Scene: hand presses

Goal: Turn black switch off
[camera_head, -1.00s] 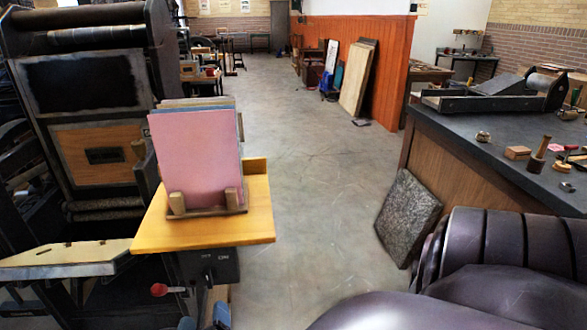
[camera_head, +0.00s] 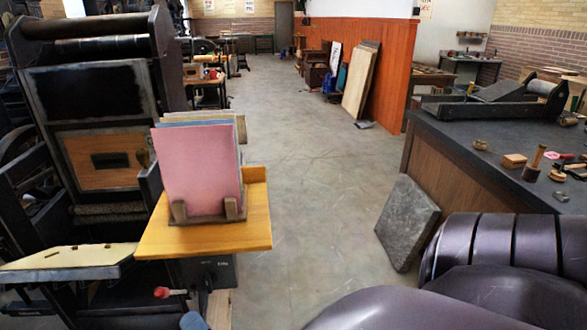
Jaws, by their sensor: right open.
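A black switch box (camera_head: 208,272) is mounted under a yellow wooden shelf (camera_head: 255,222). It has small pale lettering too blurred to read, and a dark lever hangs below its front. A blue-grey fingertip (camera_head: 193,321), which looks like part of my right gripper, shows at the bottom edge just below the box, apart from the box. The rest of that gripper is cut off by the frame. My purple right arm fills the lower right. My left gripper is not in view.
A black press (camera_head: 95,110) stands at the left, with a red-knobbed handle (camera_head: 162,292) beside the box. A rack of pink and blue sheets (camera_head: 198,165) stands on the shelf. A dark-topped bench (camera_head: 470,150) and leaning grey slab (camera_head: 407,222) are right. The middle floor is clear.

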